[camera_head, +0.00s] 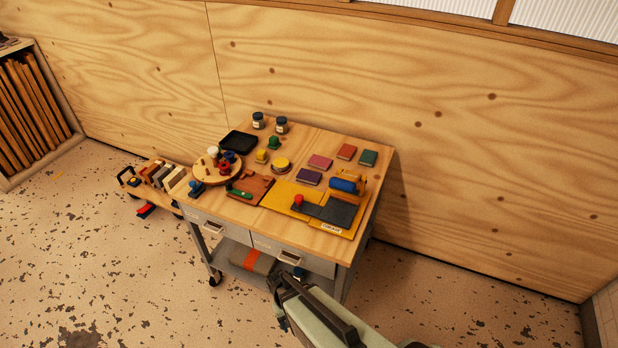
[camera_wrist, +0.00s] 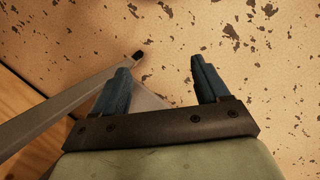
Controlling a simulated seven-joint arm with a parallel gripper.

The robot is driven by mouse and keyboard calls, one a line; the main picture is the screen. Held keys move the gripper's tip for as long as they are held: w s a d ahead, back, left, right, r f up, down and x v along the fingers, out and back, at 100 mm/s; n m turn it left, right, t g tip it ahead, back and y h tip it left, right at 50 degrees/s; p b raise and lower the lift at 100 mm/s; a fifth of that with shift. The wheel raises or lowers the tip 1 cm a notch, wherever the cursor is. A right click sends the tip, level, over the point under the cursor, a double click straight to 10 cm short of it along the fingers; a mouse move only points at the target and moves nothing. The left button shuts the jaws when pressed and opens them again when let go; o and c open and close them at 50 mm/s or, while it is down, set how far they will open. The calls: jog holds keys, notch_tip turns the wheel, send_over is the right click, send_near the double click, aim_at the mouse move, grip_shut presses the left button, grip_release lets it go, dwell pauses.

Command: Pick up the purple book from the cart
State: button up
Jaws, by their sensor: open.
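The purple book (camera_head: 309,177) lies flat on the wooden top of the cart (camera_head: 312,137), near the middle. A pink book lies just behind it and a yellow mat in front of it. My gripper (camera_head: 282,318) is low in front of the cart, below the level of its top and well apart from the book. In the wrist view my gripper (camera_wrist: 165,82) is open, with two blue fingers spread and nothing between them. The wrist view shows the floor and a grey cart leg, not the book.
A blue roller (camera_head: 344,185) sits right of the purple book on the yellow mat (camera_head: 276,195). A round wooden tray (camera_head: 205,177) stands left. A plywood wall is behind.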

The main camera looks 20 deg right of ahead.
jog(key=w+a+r+t, duration=0.3)
jog(key=w+a+r, duration=0.5)
jog(key=w, duration=0.5)
jog(key=w+a+r+t, duration=0.3)
jog(key=w+a+r, duration=0.2)
jog(key=w+a, duration=0.65)
jog(key=w+a+r+t+y, duration=0.1)
jog(key=w+a+r+t, duration=0.1)
jog(key=w+a+r, duration=0.45)
jog(key=w+a+r+m+t, duration=0.1)
jog(key=w+a+r, duration=0.2)
jog(key=a+r, duration=0.6)
jog(key=w+a+r+t+y, duration=0.15)
jog(key=w+a+r, duration=0.3)
jog(key=r, duration=0.55)
jog(key=w+d+r+m+h, duration=0.1)
jog(key=w+d+r+m, duration=0.2)
jog(key=d+m, duration=0.3)
jog(key=m+g, duration=0.7)
jog(key=m, duration=1.3)
send_over(309, 175)
jog(key=f, duration=0.7)
jog(key=shift+w+a+f, duration=0.1)
jog(key=shift+a+f, duration=0.05)
jog(key=shift+a, duration=0.1)
jog(key=shift+d+f, duration=0.15)
jog(key=shift+f, duration=1.15)
jog(key=shift+d+f, duration=0.1)
jog(key=shift+f, duration=1.2)
